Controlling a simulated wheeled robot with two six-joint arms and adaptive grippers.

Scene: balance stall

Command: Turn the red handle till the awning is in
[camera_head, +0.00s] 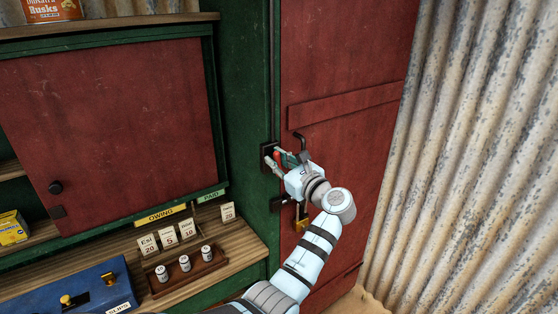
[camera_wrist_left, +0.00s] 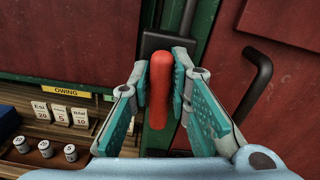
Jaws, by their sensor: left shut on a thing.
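The red handle (camera_head: 277,154) sticks out from a dark mount (camera_head: 267,160) on the green post, left of the tall red door. My left gripper (camera_head: 281,162) is at the handle, with its arm rising from below. In the left wrist view the red handle (camera_wrist_left: 160,90) stands upright between the two teal finger pads (camera_wrist_left: 162,78), which are closed around it. The pads hide parts of its sides. The awning does not show in either view. My right gripper is not in view.
The tall red door (camera_head: 345,70) has a dark pull handle (camera_wrist_left: 258,82) close right of the gripper and a brass padlock (camera_head: 301,224) below. A counter to the left holds price cards (camera_head: 168,236), a tray of small weights (camera_head: 185,263) and a blue box (camera_head: 70,293).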

